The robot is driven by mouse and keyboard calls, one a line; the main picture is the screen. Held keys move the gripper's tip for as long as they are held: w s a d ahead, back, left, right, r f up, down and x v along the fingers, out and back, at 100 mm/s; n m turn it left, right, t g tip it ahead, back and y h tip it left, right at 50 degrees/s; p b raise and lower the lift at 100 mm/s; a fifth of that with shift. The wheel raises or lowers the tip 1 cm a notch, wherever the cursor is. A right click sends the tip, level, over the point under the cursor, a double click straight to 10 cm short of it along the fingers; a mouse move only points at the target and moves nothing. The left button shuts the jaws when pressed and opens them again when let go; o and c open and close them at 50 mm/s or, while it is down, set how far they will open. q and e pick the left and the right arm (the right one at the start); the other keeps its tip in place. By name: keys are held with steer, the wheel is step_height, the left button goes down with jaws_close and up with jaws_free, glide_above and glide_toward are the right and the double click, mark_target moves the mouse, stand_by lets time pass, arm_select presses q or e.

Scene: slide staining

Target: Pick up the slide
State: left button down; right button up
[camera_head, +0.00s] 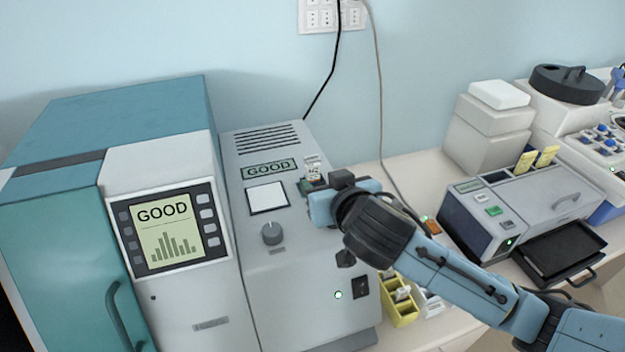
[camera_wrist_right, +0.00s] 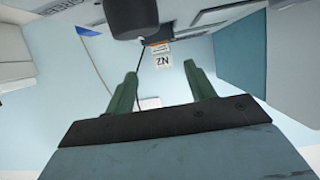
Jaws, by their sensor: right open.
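A slide (camera_head: 313,168) with a white label stands at the top of the grey machine (camera_head: 252,145), right of its white square panel. In the right wrist view the slide (camera_wrist_right: 161,60) shows a label reading "ZN", beyond the fingertips and between them in the picture. My right gripper (camera_head: 306,187) is at the machine's top right edge, close to the slide. In the right wrist view its two green fingers (camera_wrist_right: 161,72) are apart with nothing held between them. The lower part of the slide is hidden in the head view. My left gripper is not in view.
A teal cabinet with a "GOOD" screen (camera_head: 168,230) stands left. A yellow rack (camera_head: 401,312) sits below my right arm. A grey device (camera_head: 530,205) with two yellow-ended slides (camera_head: 526,162) and a black tray (camera_head: 560,250) is right. A cable hangs behind the gripper.

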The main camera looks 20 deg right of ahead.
mark_target(313, 172)
steer(key=shift+w+f, duration=0.1)
steer(key=shift+w, duration=0.45)
steer(key=p+x, duration=0.1)
steer(key=x, duration=0.2)
steer(key=shift+w+a, duration=0.1)
steer(key=shift+w, duration=0.1)
steer(key=shift+w+f, duration=0.25)
steer(key=shift+w, duration=0.15)
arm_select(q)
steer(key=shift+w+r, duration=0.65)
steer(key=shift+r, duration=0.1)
arm_select(e)
steer(key=shift+c, duration=0.4)
steer(key=c, duration=1)
